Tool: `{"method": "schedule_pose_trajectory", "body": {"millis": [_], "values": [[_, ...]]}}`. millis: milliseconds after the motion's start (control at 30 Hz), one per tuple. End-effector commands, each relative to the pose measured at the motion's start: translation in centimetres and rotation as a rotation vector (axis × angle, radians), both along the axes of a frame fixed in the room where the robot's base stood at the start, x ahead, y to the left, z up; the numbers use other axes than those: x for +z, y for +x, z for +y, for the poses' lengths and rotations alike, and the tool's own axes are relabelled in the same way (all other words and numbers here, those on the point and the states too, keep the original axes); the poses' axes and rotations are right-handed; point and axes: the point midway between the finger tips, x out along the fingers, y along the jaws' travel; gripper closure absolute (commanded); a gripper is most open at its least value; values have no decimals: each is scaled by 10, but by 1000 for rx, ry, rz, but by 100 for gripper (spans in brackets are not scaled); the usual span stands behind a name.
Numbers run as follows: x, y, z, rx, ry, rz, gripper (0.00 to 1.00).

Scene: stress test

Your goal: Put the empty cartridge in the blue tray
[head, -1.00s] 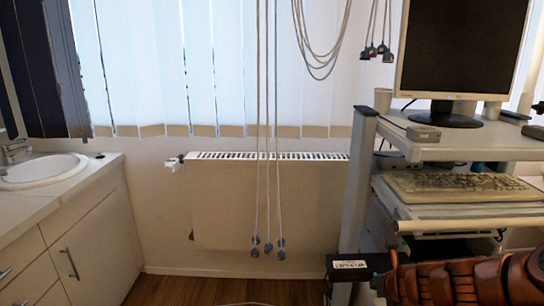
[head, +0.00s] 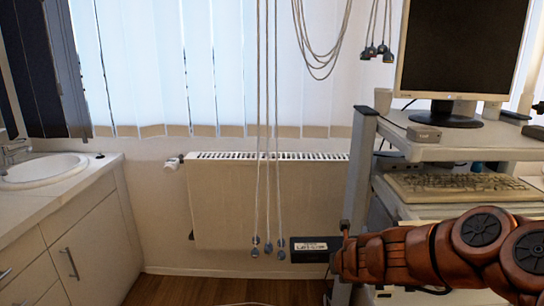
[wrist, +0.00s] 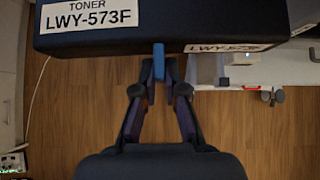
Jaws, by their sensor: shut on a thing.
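A black toner cartridge (head: 295,256) with a white label is held out in front of the radiator in the head view. In the wrist view the cartridge (wrist: 130,35) spans the top, with labels reading TONER LWY-573F. My gripper (wrist: 158,75) is shut on a blue tab at the cartridge's near edge. In the head view my gripper (head: 343,240) is at the cartridge's right end, partly hard to make out. I cannot make out a blue tray in either view.
A cart (head: 362,170) with a monitor (head: 462,50) and keyboard (head: 460,186) stands at the right, close to my arm. Cables (head: 267,150) hang in the middle, near the cartridge. A sink counter (head: 70,205) is at the left. Wooden floor (wrist: 260,135) lies below.

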Motion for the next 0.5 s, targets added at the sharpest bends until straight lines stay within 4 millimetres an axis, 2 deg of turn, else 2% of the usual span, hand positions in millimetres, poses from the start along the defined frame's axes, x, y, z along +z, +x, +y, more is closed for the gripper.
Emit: {"method": "schedule_pose_trajectory", "body": {"millis": [500], "values": [[9,6,-3,-3,-1,-36,100]]}}
